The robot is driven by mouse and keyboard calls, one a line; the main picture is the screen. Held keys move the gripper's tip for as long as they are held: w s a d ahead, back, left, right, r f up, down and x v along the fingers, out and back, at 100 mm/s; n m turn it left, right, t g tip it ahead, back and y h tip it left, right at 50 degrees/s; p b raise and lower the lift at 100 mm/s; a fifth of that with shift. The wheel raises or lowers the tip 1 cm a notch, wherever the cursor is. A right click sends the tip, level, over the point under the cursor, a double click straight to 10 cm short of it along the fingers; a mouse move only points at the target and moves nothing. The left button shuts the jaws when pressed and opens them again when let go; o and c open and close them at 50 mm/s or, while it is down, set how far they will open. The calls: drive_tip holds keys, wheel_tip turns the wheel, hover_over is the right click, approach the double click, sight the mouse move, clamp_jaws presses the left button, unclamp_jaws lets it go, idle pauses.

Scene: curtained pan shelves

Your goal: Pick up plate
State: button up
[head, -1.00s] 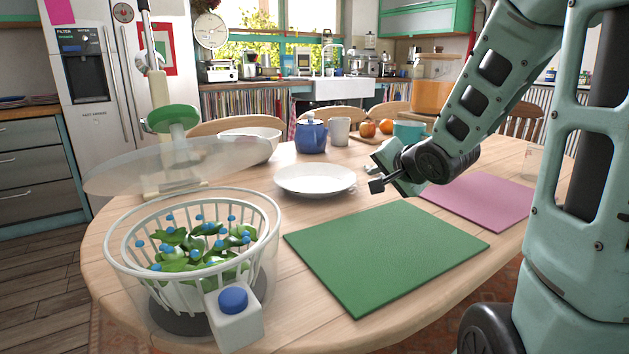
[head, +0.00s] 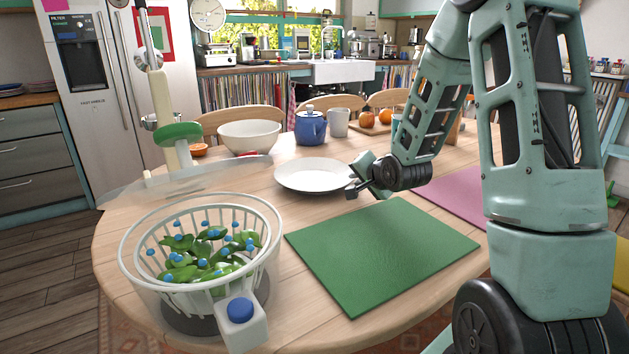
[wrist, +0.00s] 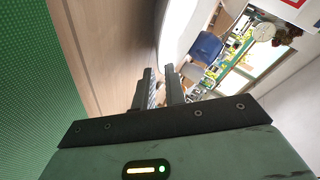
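The white round plate (head: 313,174) lies flat on the wooden table, behind the green mat. It also shows in the wrist view (wrist: 178,32) as a pale curved rim just beyond the fingers. My gripper (head: 353,191) is low at the plate's right front rim. In the wrist view my gripper's two fingers (wrist: 160,80) stand apart with a narrow gap, and nothing is clearly seen between them. I cannot tell whether a finger touches the rim.
The green mat (head: 380,252) lies in front of my gripper and a pink mat (head: 455,196) to its right. A salad spinner (head: 205,262) stands left front.

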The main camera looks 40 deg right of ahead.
drive_tip(key=x, duration=0.5)
drive_tip(key=shift+w+d+b, duration=0.1)
drive_tip(key=shift+d+b, duration=0.1)
drive_tip(key=shift+b, duration=0.2)
drive_tip(key=shift+r, duration=0.15)
clamp_jaws()
